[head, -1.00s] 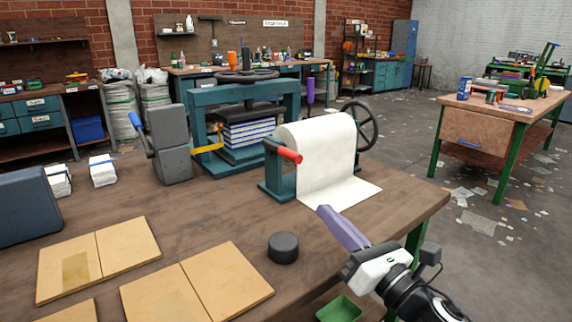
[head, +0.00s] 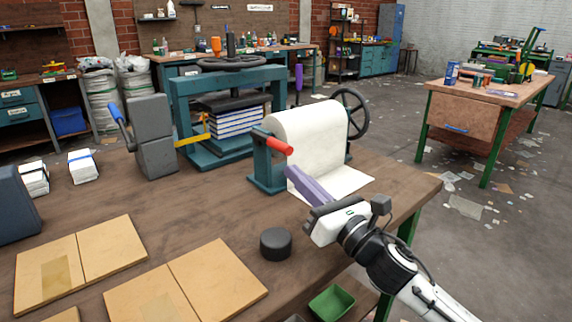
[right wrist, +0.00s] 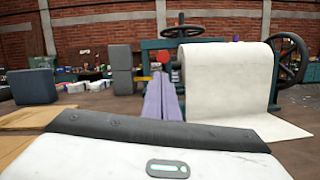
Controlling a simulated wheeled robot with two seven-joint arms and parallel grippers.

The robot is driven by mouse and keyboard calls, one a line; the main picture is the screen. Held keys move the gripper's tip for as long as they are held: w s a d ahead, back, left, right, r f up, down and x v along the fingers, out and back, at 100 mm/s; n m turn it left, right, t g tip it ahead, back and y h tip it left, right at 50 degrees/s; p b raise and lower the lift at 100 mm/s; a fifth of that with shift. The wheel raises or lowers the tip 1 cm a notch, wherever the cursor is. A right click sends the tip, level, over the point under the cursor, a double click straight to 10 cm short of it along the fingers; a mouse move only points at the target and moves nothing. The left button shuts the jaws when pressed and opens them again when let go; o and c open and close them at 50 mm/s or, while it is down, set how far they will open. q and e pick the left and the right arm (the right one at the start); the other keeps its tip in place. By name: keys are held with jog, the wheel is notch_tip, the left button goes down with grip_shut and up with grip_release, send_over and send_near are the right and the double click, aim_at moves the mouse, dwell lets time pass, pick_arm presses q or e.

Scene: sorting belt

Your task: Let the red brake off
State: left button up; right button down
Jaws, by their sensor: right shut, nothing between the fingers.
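The red brake lever (head: 279,145) sticks out from the left side of the teal stand (head: 262,165) that holds a roll of white paper (head: 310,135). Its round red end (right wrist: 163,57) shows in the right wrist view, just beyond my fingertips. My right gripper (head: 291,172) has purple fingers, shut and empty, pointing up toward the lever from just below and in front of it. In the right wrist view the fingers (right wrist: 161,84) are together. I cannot tell whether they touch the lever. My left gripper is not in view.
A handwheel (head: 353,113) stands at the roll's right. A teal press (head: 225,100) with stacked books is behind. A dark round weight (head: 276,243) and brown boards (head: 112,247) lie in front. A green bin (head: 331,302) is below the bench edge.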

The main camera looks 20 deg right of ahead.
aim_at(271, 142)
jog(key=shift+x, duration=2.15)
